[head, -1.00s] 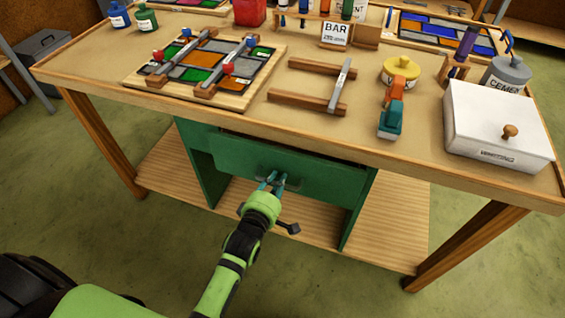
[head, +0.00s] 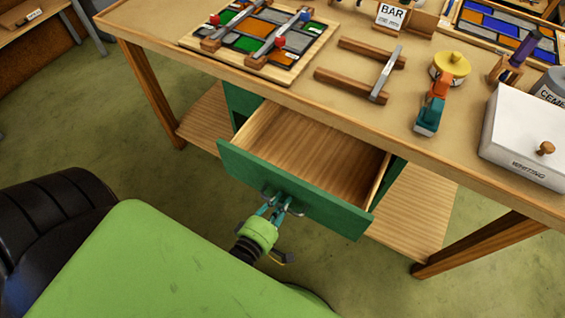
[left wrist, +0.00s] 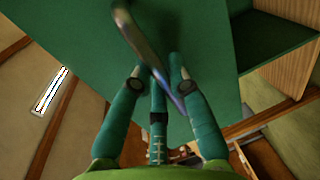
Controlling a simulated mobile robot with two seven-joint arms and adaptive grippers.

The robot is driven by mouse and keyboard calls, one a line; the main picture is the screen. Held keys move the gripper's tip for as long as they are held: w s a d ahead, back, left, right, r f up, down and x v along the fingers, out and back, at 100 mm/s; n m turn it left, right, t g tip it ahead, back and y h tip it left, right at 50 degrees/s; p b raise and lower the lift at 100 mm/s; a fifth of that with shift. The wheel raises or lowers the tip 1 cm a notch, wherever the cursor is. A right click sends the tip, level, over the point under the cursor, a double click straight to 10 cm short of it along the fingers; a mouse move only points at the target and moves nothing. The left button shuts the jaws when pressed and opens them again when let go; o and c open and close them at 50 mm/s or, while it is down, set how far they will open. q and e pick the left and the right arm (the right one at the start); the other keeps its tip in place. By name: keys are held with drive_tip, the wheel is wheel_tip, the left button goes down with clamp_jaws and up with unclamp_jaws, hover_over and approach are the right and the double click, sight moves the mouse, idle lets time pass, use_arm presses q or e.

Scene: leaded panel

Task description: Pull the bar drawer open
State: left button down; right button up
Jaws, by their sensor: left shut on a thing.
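The bar drawer (head: 300,148) hangs under the workbench and stands well open, its bare wooden inside showing. It looks empty in the part that shows. Its green front (head: 345,212) faces me. My left gripper (head: 277,203) is shut on the metal drawer handle (head: 294,208) at the middle of that front. In the left wrist view the fingers (left wrist: 160,75) close around the curved handle (left wrist: 135,35) against the green front. My right gripper is not in view.
The workbench (head: 330,100) bears a leaded panel (head: 262,35), two wooden rails (head: 352,86), an orange and teal tool (head: 433,105) and a white WHITING box (head: 530,140). A BAR sign (head: 391,16) stands at the back. Green floor lies clear at lower right.

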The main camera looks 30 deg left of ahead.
use_arm(q)
drive_tip(key=c, duration=1.2)
unclamp_jaws()
drive_tip(key=shift+o, duration=0.2)
drive_tip(key=s+r, duration=0.2)
drive_tip(key=s, duration=0.9)
drive_tip(key=shift+s+a+r, duration=0.15)
drive_tip(key=shift+s+a, duration=0.05)
drive_tip(key=shift+s, duration=0.2)
